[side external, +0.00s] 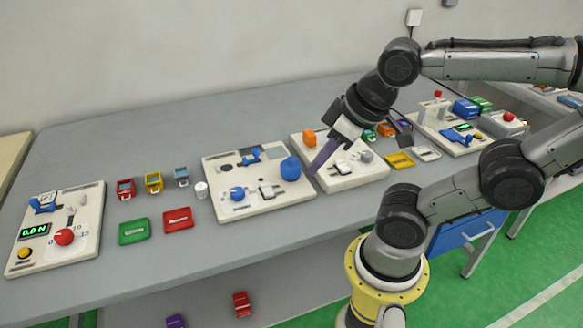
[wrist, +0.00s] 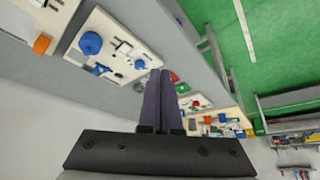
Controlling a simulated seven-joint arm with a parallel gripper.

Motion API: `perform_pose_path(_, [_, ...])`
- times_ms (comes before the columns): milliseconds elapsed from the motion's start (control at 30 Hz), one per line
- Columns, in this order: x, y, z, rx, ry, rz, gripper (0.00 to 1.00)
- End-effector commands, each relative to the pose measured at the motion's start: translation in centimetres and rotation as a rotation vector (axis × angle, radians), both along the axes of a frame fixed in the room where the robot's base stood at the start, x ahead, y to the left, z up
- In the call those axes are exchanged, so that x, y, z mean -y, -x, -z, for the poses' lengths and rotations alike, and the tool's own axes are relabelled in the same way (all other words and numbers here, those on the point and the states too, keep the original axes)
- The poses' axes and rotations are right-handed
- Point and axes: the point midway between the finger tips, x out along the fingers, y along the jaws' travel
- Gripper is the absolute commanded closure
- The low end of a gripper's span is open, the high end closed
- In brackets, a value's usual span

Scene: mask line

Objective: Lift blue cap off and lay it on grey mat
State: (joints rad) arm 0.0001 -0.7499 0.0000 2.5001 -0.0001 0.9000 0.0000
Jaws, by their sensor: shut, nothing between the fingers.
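The blue cap (side external: 290,168) appears to be the large rounded blue piece at the right edge of the middle white board (side external: 255,205). It also shows in the wrist view (wrist: 91,43), upper left. A small dark grey patch (side external: 225,168) lies on that board's far left; I cannot tell whether it is the grey mat. My gripper (side external: 313,171) is shut and empty, its fingers slanting down just right of the blue cap, apparently apart from it. The shut fingers show in the wrist view (wrist: 160,76).
A smaller blue knob (side external: 237,193) sits on the middle board. Another white board with an orange block (side external: 309,138) stands close on the right, by my fingers.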

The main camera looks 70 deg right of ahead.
Motion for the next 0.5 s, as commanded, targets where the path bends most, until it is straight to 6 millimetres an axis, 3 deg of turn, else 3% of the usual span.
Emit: perform_pose_path(500, [0.00, 0.00, 0.00, 0.000, 0.000, 0.000, 0.98])
